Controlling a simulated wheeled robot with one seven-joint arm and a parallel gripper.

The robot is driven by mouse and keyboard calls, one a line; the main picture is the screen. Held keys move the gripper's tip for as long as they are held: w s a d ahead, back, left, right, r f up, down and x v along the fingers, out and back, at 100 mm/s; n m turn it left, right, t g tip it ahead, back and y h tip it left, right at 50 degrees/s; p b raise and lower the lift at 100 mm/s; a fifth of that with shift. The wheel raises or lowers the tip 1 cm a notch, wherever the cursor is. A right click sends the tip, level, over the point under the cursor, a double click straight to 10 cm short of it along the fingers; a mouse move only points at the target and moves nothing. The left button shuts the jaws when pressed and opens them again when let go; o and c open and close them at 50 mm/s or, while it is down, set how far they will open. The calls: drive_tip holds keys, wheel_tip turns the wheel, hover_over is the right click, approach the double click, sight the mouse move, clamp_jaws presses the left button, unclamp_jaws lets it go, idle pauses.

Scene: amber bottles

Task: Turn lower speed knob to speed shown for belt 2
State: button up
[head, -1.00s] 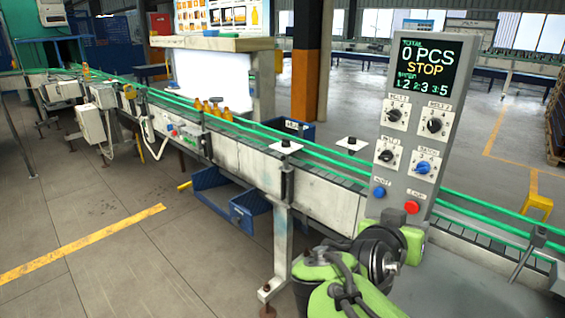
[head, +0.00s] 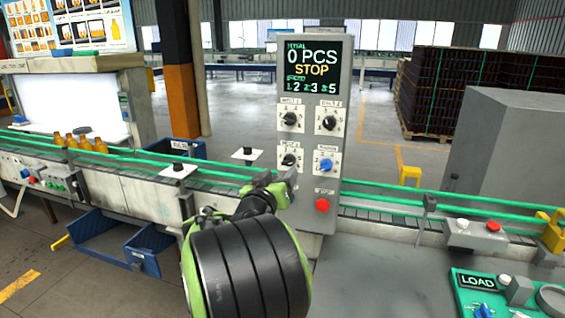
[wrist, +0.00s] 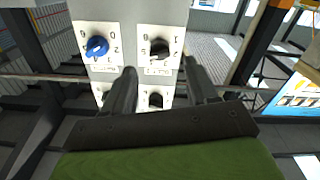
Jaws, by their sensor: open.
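Below are three black knobs on white dial plates: upper left (head: 290,119), upper right (head: 329,123) and lower left (head: 289,160). A blue knob (head: 326,165) is at lower right. In the wrist view, which looks inverted, my gripper (wrist: 160,68) is open, its fingers either side of the line to the lower-left black knob (wrist: 160,48), with nothing between them. I cannot read the knob's setting.
A red button (head: 322,205) sits low on the panel; my gripper hides the area to its left. Green conveyor rails (head: 400,203) run past the panel. A grey cabinet (head: 510,150) and a green LOAD box (head: 490,290) stand at right.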

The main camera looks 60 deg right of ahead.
sight(287, 165)
drive_tip(key=d, duration=0.5)
drive_tip(key=shift+w+p, duration=0.35)
drive_tip(key=shift+p, duration=0.05)
drive_tip(key=shift+c, duration=0.5)
drive_tip(key=c, duration=1)
